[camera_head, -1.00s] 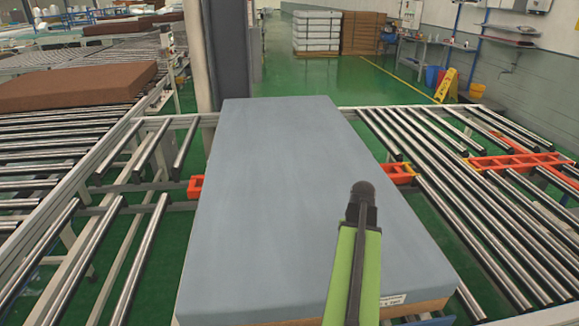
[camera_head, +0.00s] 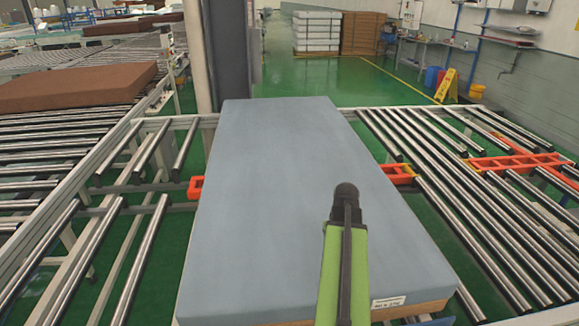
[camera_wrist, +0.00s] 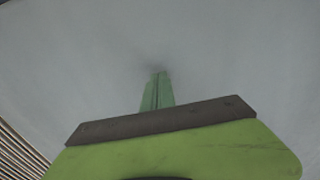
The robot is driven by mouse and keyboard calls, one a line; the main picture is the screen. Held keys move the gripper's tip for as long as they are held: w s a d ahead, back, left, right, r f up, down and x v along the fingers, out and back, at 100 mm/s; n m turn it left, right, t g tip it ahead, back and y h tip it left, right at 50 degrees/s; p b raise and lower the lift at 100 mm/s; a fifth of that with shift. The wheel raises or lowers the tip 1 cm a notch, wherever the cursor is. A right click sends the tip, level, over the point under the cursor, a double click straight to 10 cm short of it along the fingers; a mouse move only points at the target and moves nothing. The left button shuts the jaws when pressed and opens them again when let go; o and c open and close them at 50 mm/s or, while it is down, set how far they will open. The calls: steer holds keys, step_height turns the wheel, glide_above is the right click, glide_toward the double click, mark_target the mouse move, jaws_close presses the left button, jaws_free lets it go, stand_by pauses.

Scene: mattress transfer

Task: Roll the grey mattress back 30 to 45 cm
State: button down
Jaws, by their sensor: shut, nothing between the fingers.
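The grey mattress (camera_head: 285,190) lies flat on a roller conveyor, its long side running away from me. A white label (camera_head: 388,301) is on its near edge at the right, above a brown lower layer. My green arm with its dark end reaches in over the near right part of the mattress. In the wrist view my gripper (camera_wrist: 158,75) shows as two green fingers closed together, with the grey mattress surface (camera_wrist: 80,60) filling the view beyond them. The fingertips are close to the surface; I cannot tell whether they touch it. They are hidden in the head view.
Metal rollers (camera_head: 440,220) lie at the right, and more rollers (camera_head: 60,240) at the left. Orange pieces (camera_head: 398,173) show beside the mattress on both sides. A brown mattress (camera_head: 75,86) lies at the left. A pillar (camera_head: 200,60) stands past the far end.

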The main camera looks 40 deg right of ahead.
mark_target(293, 263)
steer(key=shift+w+a+f, duration=0.15)
steer(key=shift+w+a, duration=0.6)
steer(key=shift+a, duration=0.3)
steer(key=shift+w+a+f, duration=0.1)
steer(key=shift+w+a, duration=0.6)
steer(key=shift+a, duration=0.3)
steer(key=shift+w+a+b, duration=0.25)
steer(key=shift+a+b, duration=0.05)
steer(key=shift+w+a+f, duration=0.1)
steer(key=shift+w+a, duration=0.35)
steer(key=shift+a, duration=0.35)
steer(key=shift+w+a+f, duration=0.1)
steer(key=shift+w+a, duration=0.35)
steer(key=shift+a, duration=0.35)
steer(key=shift+w+a+b, duration=0.15)
steer(key=shift+a+b, duration=0.15)
steer(key=shift+a, duration=0.15)
steer(key=shift+w+a, duration=1.4)
steer(key=shift+a, duration=0.3)
steer(key=shift+w+a+r, duration=0.1)
steer(key=shift+w+a, duration=0.05)
